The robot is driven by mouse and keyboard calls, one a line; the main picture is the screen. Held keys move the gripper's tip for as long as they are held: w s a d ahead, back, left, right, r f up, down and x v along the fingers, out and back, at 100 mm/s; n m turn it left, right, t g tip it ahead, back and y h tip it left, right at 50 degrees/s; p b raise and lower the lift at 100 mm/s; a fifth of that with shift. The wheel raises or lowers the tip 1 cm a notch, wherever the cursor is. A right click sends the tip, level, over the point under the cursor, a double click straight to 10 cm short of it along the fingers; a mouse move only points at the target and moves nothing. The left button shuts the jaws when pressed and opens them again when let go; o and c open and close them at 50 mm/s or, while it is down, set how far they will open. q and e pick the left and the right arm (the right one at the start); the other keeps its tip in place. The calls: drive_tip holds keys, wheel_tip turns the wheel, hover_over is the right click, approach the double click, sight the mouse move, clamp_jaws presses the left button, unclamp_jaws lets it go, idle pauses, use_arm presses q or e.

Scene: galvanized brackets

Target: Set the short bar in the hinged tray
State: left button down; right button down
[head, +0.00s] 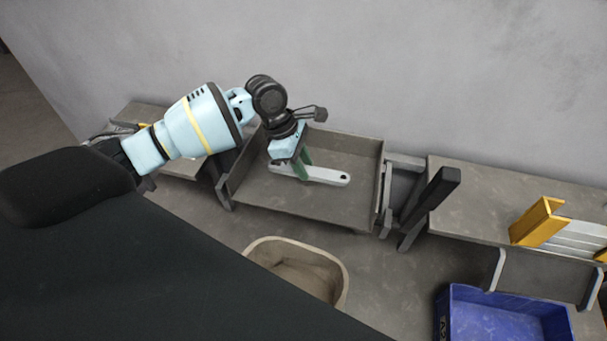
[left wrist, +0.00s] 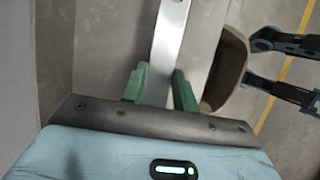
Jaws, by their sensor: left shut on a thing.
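The short bar (head: 327,176) is a pale grey metal strip with a hole near its right end. It also shows in the left wrist view (left wrist: 169,45), running up from between the green fingers. My left gripper (head: 303,166) is shut on the bar near its left part, and it shows in the left wrist view too (left wrist: 160,85). The hinged tray (head: 368,165) is a grey, shallow, walled tray against the wall. The bar and gripper appear over the tray's floor in the head view. I cannot tell whether the bar touches the floor. My right gripper is not in view.
A beige bin (head: 345,275) stands on the floor in front of the tray and shows in the left wrist view (left wrist: 232,65). A grey bench (head: 475,190) at right holds a yellow-ended rack (head: 540,222). A blue crate (head: 450,295) stands at lower right.

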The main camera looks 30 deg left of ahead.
use_arm(q)
wheel_tip(320, 180, down, 4)
drive_tip(key=shift+f+b, duration=0.15)
drive_tip(key=shift+b, duration=0.15)
drive_tip(key=c, duration=1.1)
unclamp_jaws()
drive_tip(key=shift+a+r, duration=0.1)
drive_tip(key=shift+r, duration=0.25)
drive_tip(key=p+v, duration=0.1)
drive_tip(key=v, duration=1)
drive_tip(key=shift+a+r+p, duration=0.1)
drive_tip(key=shift+r+p, duration=0.1)
drive_tip(key=shift+p, duration=0.2)
